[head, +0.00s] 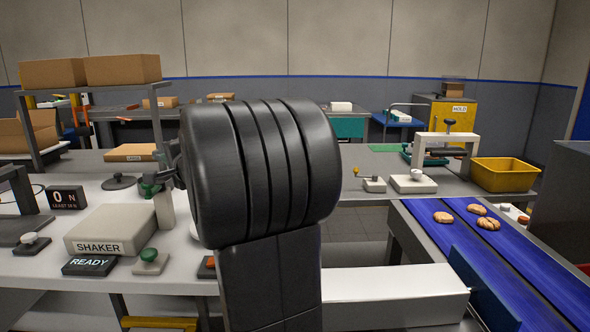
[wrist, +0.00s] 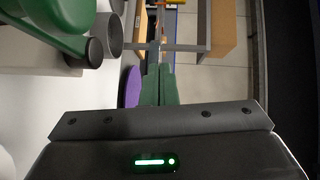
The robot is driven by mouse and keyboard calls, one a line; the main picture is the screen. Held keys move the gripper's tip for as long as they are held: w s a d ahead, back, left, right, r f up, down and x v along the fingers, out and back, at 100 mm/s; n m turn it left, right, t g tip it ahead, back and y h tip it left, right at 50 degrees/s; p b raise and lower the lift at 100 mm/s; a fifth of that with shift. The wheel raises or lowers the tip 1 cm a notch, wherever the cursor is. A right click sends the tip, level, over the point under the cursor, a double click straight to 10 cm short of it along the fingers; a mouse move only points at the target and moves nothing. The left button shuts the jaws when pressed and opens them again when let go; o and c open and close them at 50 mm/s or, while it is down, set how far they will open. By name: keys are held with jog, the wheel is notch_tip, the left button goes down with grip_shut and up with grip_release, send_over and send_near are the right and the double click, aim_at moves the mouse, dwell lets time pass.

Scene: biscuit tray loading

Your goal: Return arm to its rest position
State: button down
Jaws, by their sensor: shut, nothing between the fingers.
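My arm stands in the middle of the head view, with a large black ribbed joint hiding part of the bench behind it. My gripper (wrist: 159,72) shows in the wrist view as two green fingers pressed together, with nothing between them. A purple disc (wrist: 130,87) lies just left of the fingers in that view, and I cannot tell what it belongs to. I cannot make out the fingers in the head view. Several biscuits (head: 488,224) lie on the blue conveyor (head: 530,268) at the right, apart from my arm.
The white bench at left carries the shaker box (head: 110,232), a READY sign (head: 90,265) and a green-knobbed control (head: 150,261). A yellow bin (head: 505,175) stands at right. Cardboard boxes (head: 122,70) sit on a shelf. A green part (wrist: 50,30) fills the wrist view's upper left.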

aim_at(157, 155)
jog(key=x, duration=0.3)
jog(key=shift+w, duration=0.1)
jog(key=shift+w+a+f+p, duration=0.1)
jog(key=shift+a+p, duration=0.25)
jog(key=shift+a, duration=0.05)
jog(key=shift+d, duration=0.15)
